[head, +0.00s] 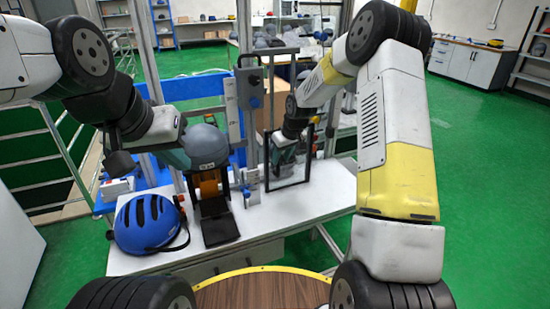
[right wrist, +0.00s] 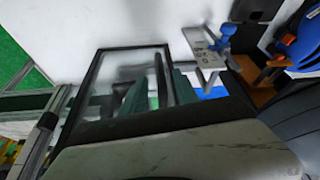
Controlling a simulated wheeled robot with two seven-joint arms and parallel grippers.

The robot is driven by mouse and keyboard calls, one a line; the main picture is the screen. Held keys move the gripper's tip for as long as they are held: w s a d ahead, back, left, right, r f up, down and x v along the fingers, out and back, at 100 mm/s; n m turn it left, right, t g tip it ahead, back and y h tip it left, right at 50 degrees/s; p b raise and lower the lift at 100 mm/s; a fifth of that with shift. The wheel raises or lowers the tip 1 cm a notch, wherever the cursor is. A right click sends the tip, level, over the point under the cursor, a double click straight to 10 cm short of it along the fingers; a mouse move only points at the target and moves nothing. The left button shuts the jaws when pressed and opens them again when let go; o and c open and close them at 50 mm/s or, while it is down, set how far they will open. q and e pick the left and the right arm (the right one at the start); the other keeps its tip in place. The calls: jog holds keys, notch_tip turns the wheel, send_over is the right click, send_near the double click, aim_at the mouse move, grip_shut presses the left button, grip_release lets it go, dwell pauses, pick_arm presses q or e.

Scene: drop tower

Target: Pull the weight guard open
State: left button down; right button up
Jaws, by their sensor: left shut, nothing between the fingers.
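The weight guard (head: 309,130) is a tall black frame with a clear panel, standing upright at the right of the drop tower. In the right wrist view its black frame (right wrist: 91,88) and a dark upright bar (right wrist: 159,78), perhaps its handle, show close by. My left gripper (head: 181,158) is shut and empty, beside a grey dome (head: 207,144) on the tower.
A blue helmet (head: 146,222) lies on the white table (head: 281,209), left of a black base plate (head: 220,229). A grey control box (head: 250,88) is on the post left of the guard. The table's front right is clear.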

aim_at(279, 163)
jog(key=x, duration=0.6)
grip_shut()
dwell(1.3)
